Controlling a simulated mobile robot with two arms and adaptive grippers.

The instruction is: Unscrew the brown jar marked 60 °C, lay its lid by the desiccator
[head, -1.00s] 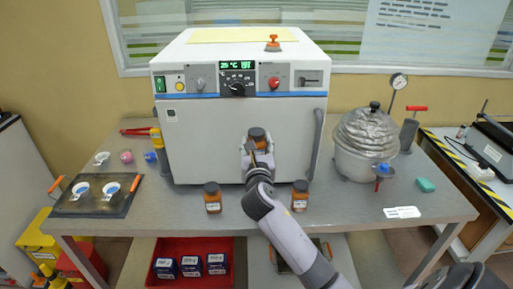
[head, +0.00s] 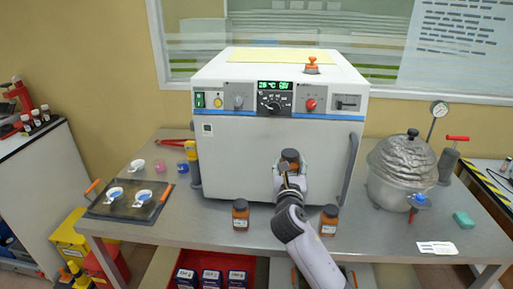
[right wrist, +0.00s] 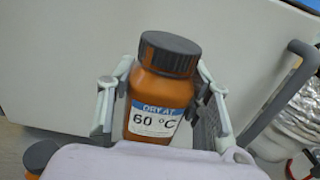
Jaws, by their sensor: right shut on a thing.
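The brown jar marked 60 °C (right wrist: 158,105) stands upright between the fingers of my right gripper (right wrist: 162,88), which is shut on its sides. Its dark lid (right wrist: 170,53) is on and clear of the fingers. In the head view the same jar (head: 290,156) is in front of the oven door, with my right gripper (head: 291,172) around it. The desiccator (head: 404,170), a foil-wrapped vessel with a dark knob, stands on the bench to the right. My left gripper is out of view.
Two more brown jars (head: 240,215) (head: 328,221) stand near the bench's front edge, either side of my right arm. The white oven (head: 230,160) is close behind. A white card (head: 437,248) and green block (head: 463,219) lie before the desiccator; bare bench lies left of them.

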